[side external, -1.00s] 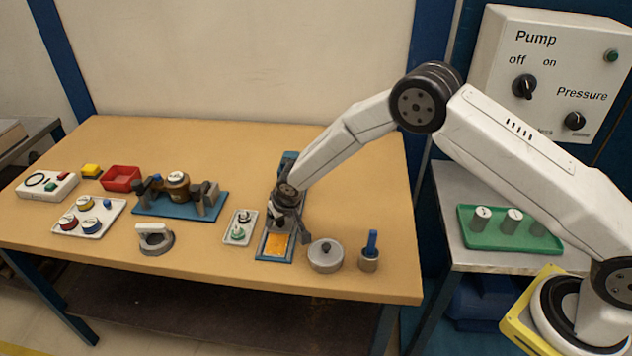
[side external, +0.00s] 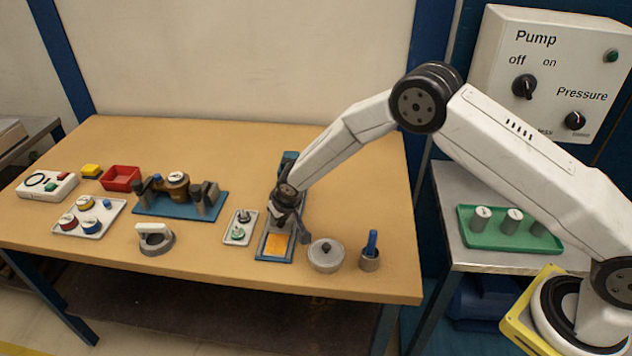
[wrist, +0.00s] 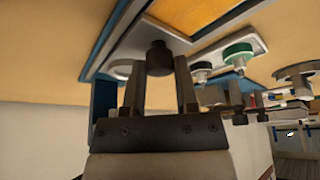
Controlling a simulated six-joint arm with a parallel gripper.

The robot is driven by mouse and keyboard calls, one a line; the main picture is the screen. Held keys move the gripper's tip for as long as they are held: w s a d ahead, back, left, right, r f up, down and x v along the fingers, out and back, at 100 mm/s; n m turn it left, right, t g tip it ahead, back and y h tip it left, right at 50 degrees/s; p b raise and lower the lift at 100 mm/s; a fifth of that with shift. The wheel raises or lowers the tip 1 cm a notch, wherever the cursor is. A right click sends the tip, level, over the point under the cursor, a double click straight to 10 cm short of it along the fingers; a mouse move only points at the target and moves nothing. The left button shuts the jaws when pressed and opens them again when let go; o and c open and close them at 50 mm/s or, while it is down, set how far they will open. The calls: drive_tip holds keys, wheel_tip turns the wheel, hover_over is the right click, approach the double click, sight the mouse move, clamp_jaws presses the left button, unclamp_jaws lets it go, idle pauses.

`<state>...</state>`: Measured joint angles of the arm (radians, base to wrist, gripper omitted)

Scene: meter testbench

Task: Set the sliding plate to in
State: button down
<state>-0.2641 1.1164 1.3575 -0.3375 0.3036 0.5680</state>
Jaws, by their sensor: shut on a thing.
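The sliding plate unit is a blue base (side external: 259,257) with a grey plate and an orange area (side external: 276,244) at its front end, on the bench right of centre. In the wrist view the orange area (wrist: 195,14) shows at the top, edged in grey and blue. A dark round knob (wrist: 159,58) stands on the plate. My gripper (side external: 284,222) is over the unit, and its fingers (wrist: 159,80) are shut on the knob, one on each side. My gripper and wrist hide much of the plate's middle in the side view.
A small tray (side external: 240,228) with two weights is close on the left. A round grey lidded pot (side external: 326,256) and a blue-handled tool in a grey holder (side external: 370,252) are close on the right. The bench front is clear.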

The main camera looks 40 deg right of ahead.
sight(291, 219)
idle(0.8)
drive_tip(key=shift+w+d, duration=1.8)
drive_tip(key=shift+c, duration=1.8)
unclamp_jaws()
drive_tip(key=shift+d, duration=0.1)
drive_tip(key=shift+r, duration=0.1)
drive_tip(key=shift+r, duration=0.1)
drive_tip(key=v, duration=0.7)
drive_tip(key=shift+s+r, duration=0.15)
drive_tip(key=shift+s, duration=0.05)
